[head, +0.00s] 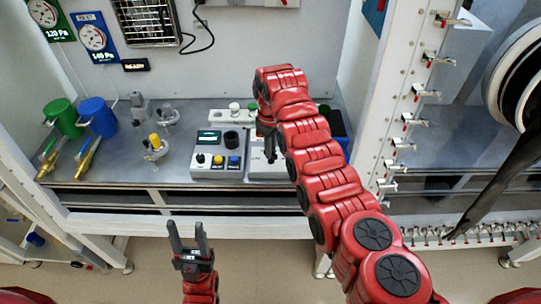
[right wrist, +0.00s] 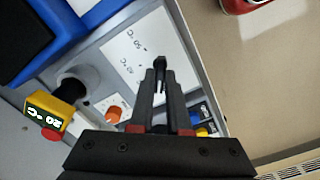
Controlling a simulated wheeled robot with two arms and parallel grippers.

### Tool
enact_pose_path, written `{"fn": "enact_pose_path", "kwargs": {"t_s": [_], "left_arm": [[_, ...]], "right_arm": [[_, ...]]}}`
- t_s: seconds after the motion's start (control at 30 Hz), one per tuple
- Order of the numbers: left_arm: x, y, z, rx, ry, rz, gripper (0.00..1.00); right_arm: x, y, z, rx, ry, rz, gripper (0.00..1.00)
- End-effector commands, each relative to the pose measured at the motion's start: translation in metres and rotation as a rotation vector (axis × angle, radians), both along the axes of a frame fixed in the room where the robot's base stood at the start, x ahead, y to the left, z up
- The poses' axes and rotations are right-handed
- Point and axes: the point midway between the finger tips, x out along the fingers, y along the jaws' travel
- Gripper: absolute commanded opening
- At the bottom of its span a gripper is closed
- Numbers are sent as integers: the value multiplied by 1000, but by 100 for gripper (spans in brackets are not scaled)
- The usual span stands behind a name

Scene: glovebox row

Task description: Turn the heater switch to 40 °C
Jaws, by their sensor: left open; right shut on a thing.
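The heater panel (head: 258,173) is a pale box on the bench, partly hidden by my right arm in the head view. In the right wrist view its white face (right wrist: 125,50) carries temperature marks that are only partly legible. My right gripper (right wrist: 160,65) is over this face, its fingers shut on a small dark switch handle (right wrist: 160,60). The handle is mostly hidden between the fingers, so its setting cannot be read. A yellow block (right wrist: 48,112) beside the panel shows "20 °C". My left gripper (head: 188,240) is open and empty, in front of the bench.
A control box (head: 212,172) with a small display and coloured knobs stands left of the heater panel. A green mug (head: 64,118) and a blue mug (head: 98,117) stand further left. A white frame (head: 390,100) with clamps rises on the right.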

Motion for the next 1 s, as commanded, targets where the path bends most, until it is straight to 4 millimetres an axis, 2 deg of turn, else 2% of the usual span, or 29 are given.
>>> {"fn": "enact_pose_path", "kwargs": {"t_s": [0.03, 0.3, 0.97, 1.0], "left_arm": [[0, 0, -12, 0, 0, 0, 50], [0, 0, -31, 0, 0, 0, 50], [0, 0, -36, 0, 0, 0, 50], [0, 0, -36, 0, 0, 0, 50]], "right_arm": [[0, 0, -6, 0, -1, -31, 0], [0, 0, -3, 0, 0, -176, 0], [0, -1, 0, -1, 1, -241, 0], [0, -1, 0, -1, 1, -241, 22]]}}
